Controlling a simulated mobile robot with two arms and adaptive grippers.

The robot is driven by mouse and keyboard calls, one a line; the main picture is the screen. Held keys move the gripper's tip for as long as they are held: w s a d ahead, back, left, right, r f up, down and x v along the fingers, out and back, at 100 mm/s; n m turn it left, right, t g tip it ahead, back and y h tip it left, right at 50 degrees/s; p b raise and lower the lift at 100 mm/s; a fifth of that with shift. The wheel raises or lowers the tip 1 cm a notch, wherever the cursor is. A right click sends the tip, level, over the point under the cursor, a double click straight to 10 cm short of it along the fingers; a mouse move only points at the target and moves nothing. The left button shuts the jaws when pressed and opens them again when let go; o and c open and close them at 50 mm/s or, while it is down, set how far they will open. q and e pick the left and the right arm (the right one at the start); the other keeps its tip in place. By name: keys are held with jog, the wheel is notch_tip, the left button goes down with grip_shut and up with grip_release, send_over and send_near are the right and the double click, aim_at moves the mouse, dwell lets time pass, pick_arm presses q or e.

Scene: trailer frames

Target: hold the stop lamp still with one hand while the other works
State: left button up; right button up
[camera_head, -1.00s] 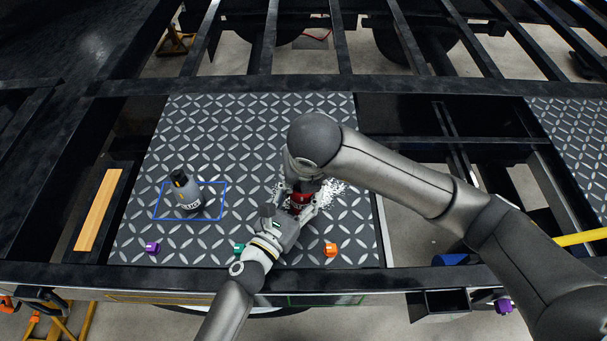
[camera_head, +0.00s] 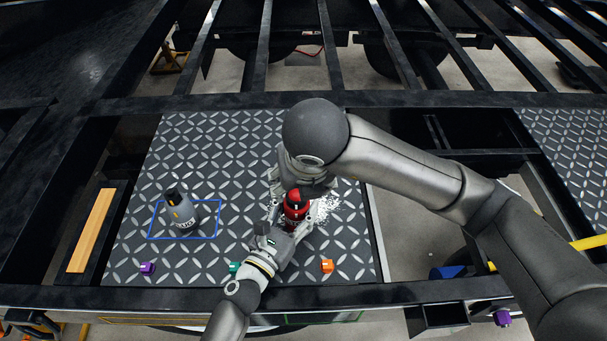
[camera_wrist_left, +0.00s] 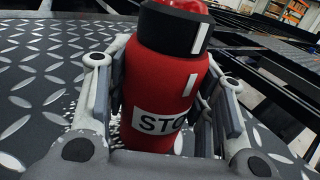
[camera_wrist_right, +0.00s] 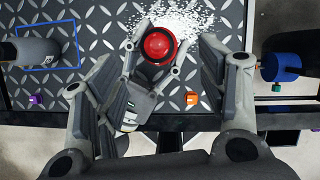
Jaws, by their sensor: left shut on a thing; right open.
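The stop lamp (camera_head: 297,205) is a red cylinder with a black collar and a red dome. It stands upright on the diamond plate. In the left wrist view the lamp (camera_wrist_left: 163,100) shows a white label reading "STO", the rest hidden by a finger. My left gripper (camera_head: 291,222) is shut around the lamp's body, one finger on each side. My right gripper (camera_wrist_right: 158,50) is open and empty above the lamp, whose red dome (camera_wrist_right: 158,45) shows between its fingers.
A grey bottle (camera_head: 180,210) stands inside a blue outline at the left. Purple (camera_head: 147,267), green (camera_head: 235,267) and orange (camera_head: 327,265) small pieces lie along the plate's front edge. White specks (camera_head: 325,207) lie beside the lamp. Open frame gaps flank the plate (camera_head: 130,250).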

jog(key=shift+v, duration=2)
pick_arm(q)
jog(key=o, duration=1.2)
